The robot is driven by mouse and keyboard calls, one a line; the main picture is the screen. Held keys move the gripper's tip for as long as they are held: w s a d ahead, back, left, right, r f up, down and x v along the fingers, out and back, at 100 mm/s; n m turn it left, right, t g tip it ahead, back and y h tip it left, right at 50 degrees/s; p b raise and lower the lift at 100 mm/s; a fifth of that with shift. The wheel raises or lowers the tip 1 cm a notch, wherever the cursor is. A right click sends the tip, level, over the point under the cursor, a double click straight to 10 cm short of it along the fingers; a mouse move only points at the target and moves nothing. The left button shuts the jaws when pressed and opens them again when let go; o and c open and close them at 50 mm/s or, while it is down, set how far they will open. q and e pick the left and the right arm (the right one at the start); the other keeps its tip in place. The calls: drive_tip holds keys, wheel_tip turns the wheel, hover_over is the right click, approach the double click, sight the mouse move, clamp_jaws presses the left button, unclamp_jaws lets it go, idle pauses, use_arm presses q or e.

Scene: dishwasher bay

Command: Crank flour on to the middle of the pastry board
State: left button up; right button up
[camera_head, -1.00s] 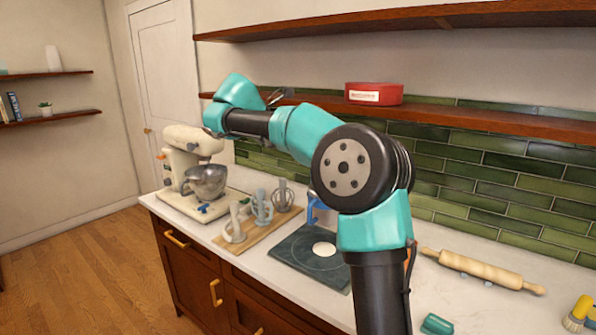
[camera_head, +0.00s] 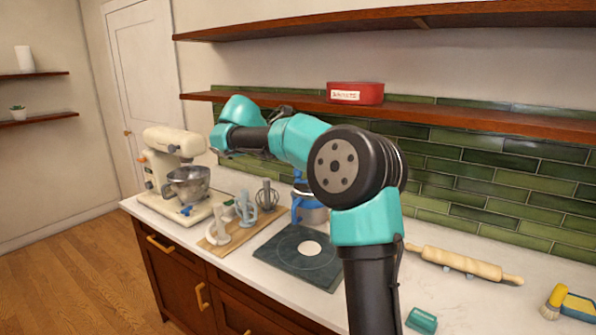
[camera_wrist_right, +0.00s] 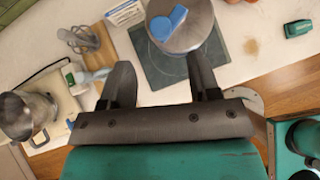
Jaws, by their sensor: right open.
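The pastry board (camera_head: 277,262) is a dark square slab on the counter, with a white round patch (camera_head: 310,248) and a faint ring on it. A grey metal canister (camera_head: 317,215) with a blue crank handle (camera_head: 297,207) is at the board's back edge in the head view, partly hidden by my right arm. In the right wrist view the canister (camera_wrist_right: 197,38) and blue handle (camera_wrist_right: 167,23) are seen from above. My right gripper (camera_wrist_right: 162,78) is open and empty, its fingertips pointing towards the canister. My left gripper is out of view.
Left of the board stand a wooden tray (camera_head: 213,245) with whisk attachments and a cream stand mixer (camera_head: 172,150). To the right are a rolling pin (camera_head: 460,263), a small teal item (camera_head: 421,320) and a yellow brush (camera_head: 563,300). A red box (camera_head: 355,93) sits on the shelf.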

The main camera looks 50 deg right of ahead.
drive_tip(key=x, duration=0.9)
drive_tip(key=shift+d+f, duration=0.25)
drive_tip(key=shift+f, duration=0.05)
drive_tip(key=shift+c, duration=0.3)
drive_tip(key=c, duration=0.8)
drive_tip(key=shift+c, duration=0.2)
drive_tip(key=shift+w, duration=0.1)
drive_tip(key=m+g, duration=0.1)
drive_tip(key=d+m+g, duration=0.1)
drive_tip(key=m, duration=0.1)
drive_tip(key=m+g+y, duration=0.1)
drive_tip(key=m, duration=0.1)
drive_tip(key=shift+w+d+g, duration=0.3)
drive_tip(key=shift+w+d, duration=0.05)
drive_tip(key=shift+w, duration=0.05)
drive_tip(key=shift+d+m+g+y, duration=0.4)
drive_tip(key=shift+m+g+y, duration=0.25)
drive_tip(key=shift+m, duration=0.45)
drive_tip(key=shift+d+m+g+y, duration=0.35)
drive_tip(key=shift+m+g+y, duration=0.25)
drive_tip(key=shift+m, duration=0.5)
